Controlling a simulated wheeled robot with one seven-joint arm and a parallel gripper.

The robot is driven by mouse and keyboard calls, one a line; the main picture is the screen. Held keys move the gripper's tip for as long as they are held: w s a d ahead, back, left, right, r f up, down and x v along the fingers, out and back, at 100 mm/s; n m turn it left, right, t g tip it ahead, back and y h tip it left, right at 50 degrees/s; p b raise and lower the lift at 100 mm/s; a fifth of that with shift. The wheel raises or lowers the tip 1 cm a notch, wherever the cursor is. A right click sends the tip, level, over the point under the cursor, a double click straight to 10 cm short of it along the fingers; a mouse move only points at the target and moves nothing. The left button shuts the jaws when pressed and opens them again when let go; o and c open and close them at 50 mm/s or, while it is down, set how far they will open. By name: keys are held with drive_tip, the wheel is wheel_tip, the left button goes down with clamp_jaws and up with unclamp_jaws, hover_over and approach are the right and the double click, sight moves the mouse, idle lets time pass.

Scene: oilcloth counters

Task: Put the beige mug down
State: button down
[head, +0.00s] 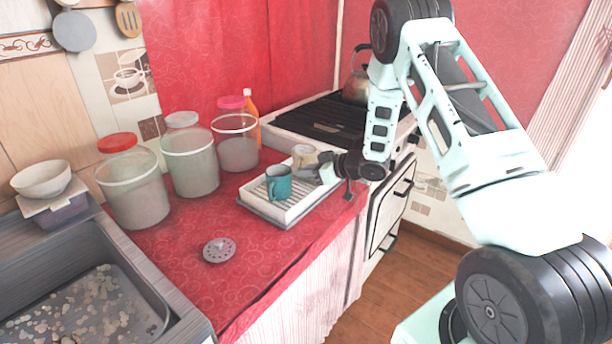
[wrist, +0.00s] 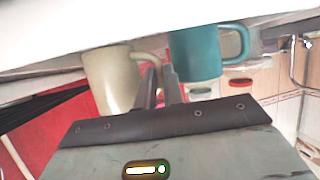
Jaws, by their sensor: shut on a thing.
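The beige mug (head: 303,154) is upright at the far part of the white drying tray (head: 294,207). A teal mug (head: 279,184) stands on the tray's slatted rack, nearer to the head camera. My gripper (head: 326,168) reaches in from the right and is shut on the beige mug. The wrist view appears upside down. There the fingers (wrist: 160,86) are at the handle of the beige mug (wrist: 107,82), with the teal mug (wrist: 196,55) beside it. I cannot tell whether the beige mug's base touches the rack.
Several lidded canisters (head: 190,162) and an orange bottle (head: 251,112) stand left of and behind the tray. A stove with a kettle (head: 356,88) is behind. A grey strainer (head: 219,250) lies on the red cloth (head: 262,249), which is otherwise clear in front. A sink (head: 150,290) is at left.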

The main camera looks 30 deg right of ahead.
drive_tip(key=shift+f, duration=0.65)
drive_tip(key=shift+f, duration=0.1)
drive_tip(key=c, duration=1.5)
unclamp_jaws()
drive_tip(key=shift+f, duration=0.1)
